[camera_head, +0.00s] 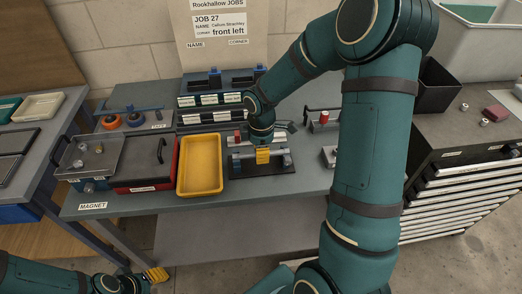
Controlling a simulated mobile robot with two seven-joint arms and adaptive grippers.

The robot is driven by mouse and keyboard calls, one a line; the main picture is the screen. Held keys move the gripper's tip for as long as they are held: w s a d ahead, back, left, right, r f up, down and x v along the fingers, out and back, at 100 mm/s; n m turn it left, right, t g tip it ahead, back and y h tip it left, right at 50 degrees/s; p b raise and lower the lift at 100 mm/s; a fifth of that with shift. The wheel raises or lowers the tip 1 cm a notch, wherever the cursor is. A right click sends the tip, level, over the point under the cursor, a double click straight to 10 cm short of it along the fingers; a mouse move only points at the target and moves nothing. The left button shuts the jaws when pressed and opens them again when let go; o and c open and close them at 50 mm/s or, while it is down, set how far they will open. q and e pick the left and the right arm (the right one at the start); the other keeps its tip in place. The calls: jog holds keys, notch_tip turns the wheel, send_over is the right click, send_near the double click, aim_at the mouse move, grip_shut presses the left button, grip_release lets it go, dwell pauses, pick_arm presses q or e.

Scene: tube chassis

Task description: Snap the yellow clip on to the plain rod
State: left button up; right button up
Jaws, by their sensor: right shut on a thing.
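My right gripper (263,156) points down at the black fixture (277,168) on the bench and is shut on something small. Yellow shows at its fingertips, right at the grey plain rod (281,153) lying across the fixture. The yellow clip is too small to tell apart from the yellow fingertips, and I cannot tell whether it is seated on the rod. My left gripper (158,274) is low at the bottom left, away from the bench top, with yellow fingertips; its opening is too small to read.
A yellow tray (181,165) stands left of the fixture, beside a red bin (136,184). A small red-topped device (323,119) and a black bin (432,88) are to the right. A job sign (222,25) stands behind. My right arm covers the bench's right part.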

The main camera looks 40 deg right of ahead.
jog(key=o, duration=0.8)
jog(key=shift+r, duration=0.15)
